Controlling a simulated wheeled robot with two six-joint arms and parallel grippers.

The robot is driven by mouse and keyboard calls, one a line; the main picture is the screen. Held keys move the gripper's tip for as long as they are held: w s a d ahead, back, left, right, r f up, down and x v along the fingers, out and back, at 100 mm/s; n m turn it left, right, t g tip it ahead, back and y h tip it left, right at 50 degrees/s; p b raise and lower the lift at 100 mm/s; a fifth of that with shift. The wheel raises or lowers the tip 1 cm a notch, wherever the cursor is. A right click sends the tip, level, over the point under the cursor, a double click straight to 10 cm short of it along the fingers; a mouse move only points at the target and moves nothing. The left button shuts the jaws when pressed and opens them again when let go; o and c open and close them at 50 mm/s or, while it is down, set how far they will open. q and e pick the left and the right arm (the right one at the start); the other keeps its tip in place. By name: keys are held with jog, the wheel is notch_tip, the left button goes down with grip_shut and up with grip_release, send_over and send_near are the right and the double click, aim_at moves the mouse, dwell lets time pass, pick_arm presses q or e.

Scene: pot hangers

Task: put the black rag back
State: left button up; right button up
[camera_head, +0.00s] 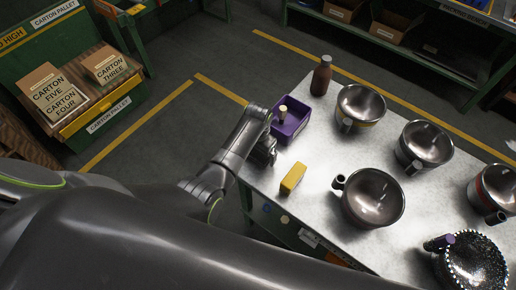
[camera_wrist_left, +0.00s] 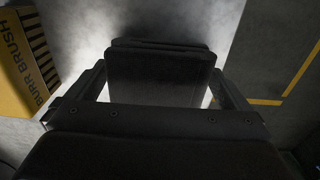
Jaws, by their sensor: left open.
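My left gripper (camera_head: 265,152) is over the near-left edge of the metal table (camera_head: 322,225), between the purple bin and the yellow block. In the left wrist view its jaws (camera_wrist_left: 160,90) are open, with a finger on each side of a dark, layered, folded thing that looks like the black rag (camera_wrist_left: 160,68). Bright gaps show between the rag and both fingers. In the head view I cannot make out the rag; my gripper seems to cover it. My right gripper is not in view.
A yellow burr brush block (camera_head: 293,178) lies close by; it also shows in the left wrist view (camera_wrist_left: 22,62). A purple bin (camera_head: 290,128), a brown bottle (camera_head: 321,76) and several metal pots (camera_head: 373,197) stand on the table. Bare tabletop lies between them.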

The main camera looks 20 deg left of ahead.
pick_arm(q)
notch_tip(320, 180, up, 12)
jog(key=shift+r, duration=0.15)
dwell(0.4)
dwell(0.4)
